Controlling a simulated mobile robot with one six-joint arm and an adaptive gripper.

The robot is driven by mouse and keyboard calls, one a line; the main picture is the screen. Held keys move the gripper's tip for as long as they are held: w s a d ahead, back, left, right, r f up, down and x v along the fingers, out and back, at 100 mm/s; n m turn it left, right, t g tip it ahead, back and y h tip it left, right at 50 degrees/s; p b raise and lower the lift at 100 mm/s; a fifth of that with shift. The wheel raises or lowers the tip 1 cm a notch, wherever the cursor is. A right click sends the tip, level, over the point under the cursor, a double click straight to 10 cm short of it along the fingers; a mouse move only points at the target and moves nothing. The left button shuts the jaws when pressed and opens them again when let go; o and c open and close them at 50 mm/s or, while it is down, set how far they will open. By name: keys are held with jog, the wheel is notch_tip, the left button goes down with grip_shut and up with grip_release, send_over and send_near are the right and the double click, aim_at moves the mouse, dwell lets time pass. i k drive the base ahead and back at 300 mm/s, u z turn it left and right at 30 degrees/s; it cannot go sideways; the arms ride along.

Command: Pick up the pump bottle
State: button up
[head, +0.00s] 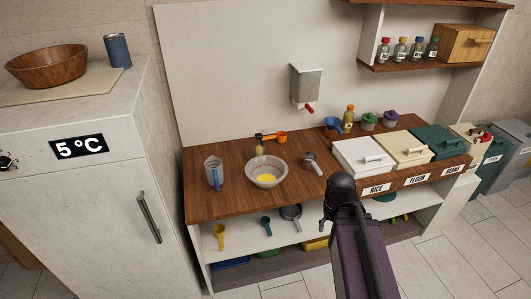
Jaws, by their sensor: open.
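A small amber bottle with an orange-red top (349,118) stands upright at the back of the wooden counter, between a blue cup and a green-lidded pot. It may be the pump bottle, but it is too small to make out a pump. Another small yellowish bottle (260,149) stands behind the mixing bowl, partly hidden by it. My gripper (324,220) shows only in part beside my dark arm, low in front of the counter's edge. It is open, apart from both bottles, and holds nothing that I can see.
A bowl with yellow contents (258,167), a measuring jug (213,173) and a metal cup (311,163) stand on the counter (215,203). Labelled bins (365,157) line its right side. A dispenser (305,84) hangs above. A fridge (105,200) stands left.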

aim_at(258, 150)
jog(key=u, duration=0.05)
jog(key=i, duration=1.05)
